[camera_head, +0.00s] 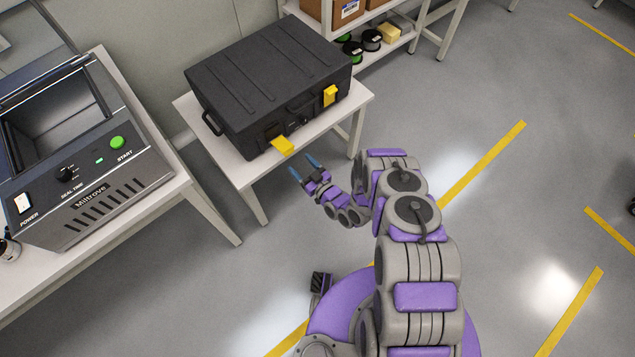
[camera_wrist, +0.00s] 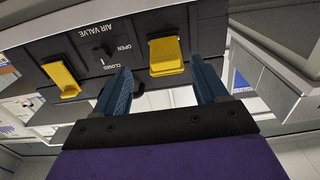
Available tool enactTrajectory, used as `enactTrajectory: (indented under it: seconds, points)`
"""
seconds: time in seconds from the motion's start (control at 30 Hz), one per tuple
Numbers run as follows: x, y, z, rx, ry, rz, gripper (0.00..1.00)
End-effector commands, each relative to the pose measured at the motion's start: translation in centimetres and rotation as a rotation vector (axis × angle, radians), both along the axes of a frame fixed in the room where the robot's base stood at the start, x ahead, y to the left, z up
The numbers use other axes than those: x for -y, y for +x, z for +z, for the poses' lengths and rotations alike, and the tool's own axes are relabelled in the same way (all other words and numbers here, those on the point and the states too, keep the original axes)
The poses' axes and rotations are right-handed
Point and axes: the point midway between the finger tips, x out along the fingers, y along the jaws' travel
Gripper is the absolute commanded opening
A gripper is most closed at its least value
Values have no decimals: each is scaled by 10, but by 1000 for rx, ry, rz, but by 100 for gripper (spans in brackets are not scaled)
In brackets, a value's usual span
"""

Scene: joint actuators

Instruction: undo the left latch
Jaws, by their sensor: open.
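A black case (camera_head: 268,85) lies on a white table, with two yellow latches on its front. The left latch (camera_head: 283,145) sticks out from the front face in the head view. The right latch (camera_head: 330,96) lies closer against the face. My gripper (camera_head: 303,166) is open and empty, just in front of and below the left latch, with a gap between. The wrist view is upside down; there the left latch (camera_wrist: 167,56) appears between and beyond my two blue fingers (camera_wrist: 160,68), and the right latch (camera_wrist: 60,80) is at the left.
An air valve knob (camera_wrist: 102,52) with OPEN and CLOSED marks sits between the latches. The white table (camera_head: 225,155) edge runs below the case. A sealing machine (camera_head: 85,160) stands on a bench at left.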

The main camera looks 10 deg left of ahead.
Motion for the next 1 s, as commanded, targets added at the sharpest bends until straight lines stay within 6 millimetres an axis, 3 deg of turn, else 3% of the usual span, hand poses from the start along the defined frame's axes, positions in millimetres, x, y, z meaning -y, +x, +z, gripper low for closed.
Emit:
enactTrajectory:
  seconds: [0.2,0.5,1.0]
  points:
    - [35,-33,-4,-4,-7,1,72]
    - [73,-65,-4,0,-4,1,72]
    - [77,-72,-3,3,-6,6,72]
